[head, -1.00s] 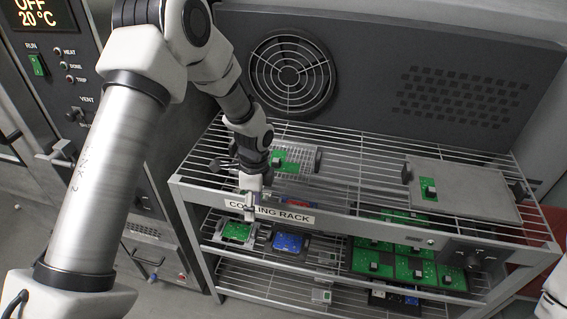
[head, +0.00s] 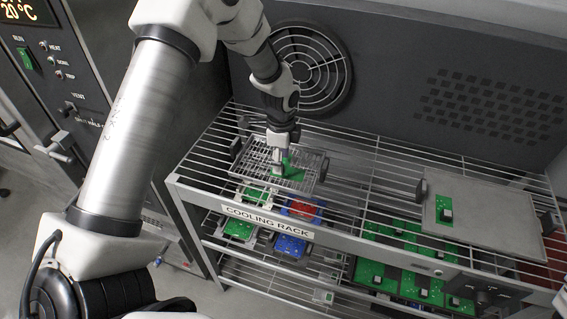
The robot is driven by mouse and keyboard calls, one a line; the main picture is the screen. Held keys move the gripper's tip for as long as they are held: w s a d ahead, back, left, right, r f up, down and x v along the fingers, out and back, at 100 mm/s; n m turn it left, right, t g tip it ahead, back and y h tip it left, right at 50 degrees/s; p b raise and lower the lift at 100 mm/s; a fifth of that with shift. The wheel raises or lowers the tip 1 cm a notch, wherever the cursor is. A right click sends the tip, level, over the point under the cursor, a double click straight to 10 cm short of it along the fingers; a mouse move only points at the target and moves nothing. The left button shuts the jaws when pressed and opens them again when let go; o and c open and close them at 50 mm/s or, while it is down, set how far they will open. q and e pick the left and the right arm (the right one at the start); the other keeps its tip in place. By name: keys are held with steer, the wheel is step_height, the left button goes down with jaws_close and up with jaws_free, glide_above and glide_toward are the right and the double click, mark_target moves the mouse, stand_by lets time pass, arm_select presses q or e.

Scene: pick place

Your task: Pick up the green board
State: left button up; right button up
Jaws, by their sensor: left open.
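A green board (head: 293,172) lies on a small wire tray (head: 312,185) on the top shelf of the cooling rack. My left gripper (head: 278,168) points down over this board, with open fingers at the board's left part. The gripper hides part of the board, and I cannot tell whether the fingertips touch it. My right gripper is not in view.
The cooling rack (head: 340,226) has lower shelves with several green, blue and red boards. The tray and plate have dark upright handles. A dark panel with a round fan grille (head: 312,70) stands behind. An oven-like cabinet (head: 60,110) is at left. Bare shelf wires lie between tray and plate.

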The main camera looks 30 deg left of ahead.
mark_target(290, 163)
arm_select(q)
steer(key=f, duration=0.3)
steer(key=shift+w+a, duration=0.15)
steer(key=shift+w, duration=0.25)
steer(key=shift+w+f, duration=0.15)
steer(key=shift+f, duration=0.1)
steer(key=shift+s+r, duration=0.2)
steer(key=c, duration=0.3)
jaws_close()
